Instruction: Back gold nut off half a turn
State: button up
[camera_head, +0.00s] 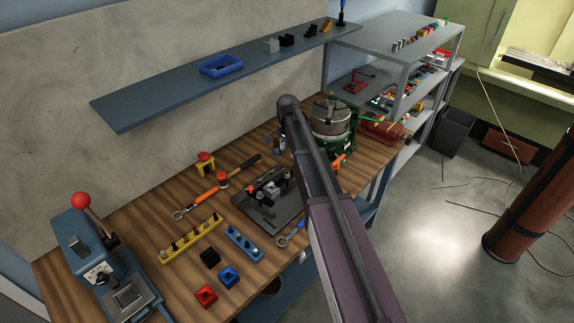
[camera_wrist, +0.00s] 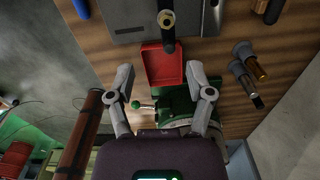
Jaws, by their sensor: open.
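A gold ring-shaped piece, which looks like the gold nut (camera_wrist: 166,18), sits on a dark post at the top of the wrist view. Under it is a grey plate (camera_wrist: 128,14). My gripper (camera_wrist: 161,72) is open and empty, its two fingers spread below the nut in the picture and apart from it. A red tray (camera_wrist: 150,66) shows between the fingers. In the head view a dark fixture plate (camera_head: 262,212) with clamp parts lies on the wooden bench; I cannot pick out the gold nut there. My arm hides part of the bench, and my gripper is not clear in that view.
A green round-topped machine (camera_head: 331,118) stands behind my arm. A blue press (camera_head: 98,262) stands front left.

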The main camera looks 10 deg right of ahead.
aim_at(287, 173)
jog(key=shift+w+r+m, duration=0.3)
jog(key=shift+w+r, duration=0.1)
jog(key=shift+w, duration=0.25)
jog(key=shift+f, duration=0.15)
notch_tip(287, 173, down, 14)
jog(key=b, duration=1.3)
jog(key=shift+r+b, duration=0.25)
jog(key=shift+b, duration=0.05)
grip_shut()
